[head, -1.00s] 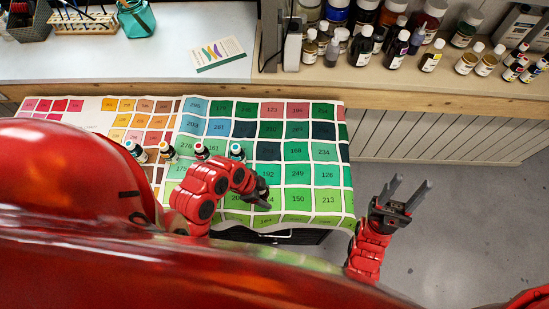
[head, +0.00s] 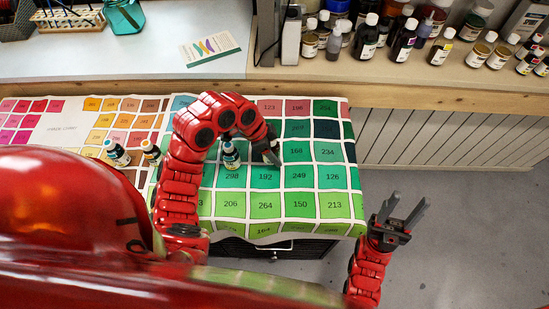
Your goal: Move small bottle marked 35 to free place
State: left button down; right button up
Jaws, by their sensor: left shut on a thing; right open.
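Another small bottle with a teal cap (head: 231,155) stands between my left forearm and my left gripper. Their numbers are too small to read, so I cannot tell which is 35. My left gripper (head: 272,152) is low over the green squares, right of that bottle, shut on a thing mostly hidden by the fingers. My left arm covers part of the bottle row. My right gripper (head: 404,216) is open and empty, right of the chart.
A wooden-edged shelf (head: 420,100) behind the chart holds many larger bottles (head: 403,42). A leaflet (head: 209,48) lies on the white counter (head: 150,70). The chart's lower right squares are clear. Grey floor (head: 475,230) lies to the right.

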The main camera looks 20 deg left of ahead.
pick_arm(q)
notch_tip(320, 180, down, 3)
jog(key=shift+s+f, duration=0.1)
jog(key=shift+f, duration=0.3)
jog(key=shift+c, duration=0.6)
grip_release()
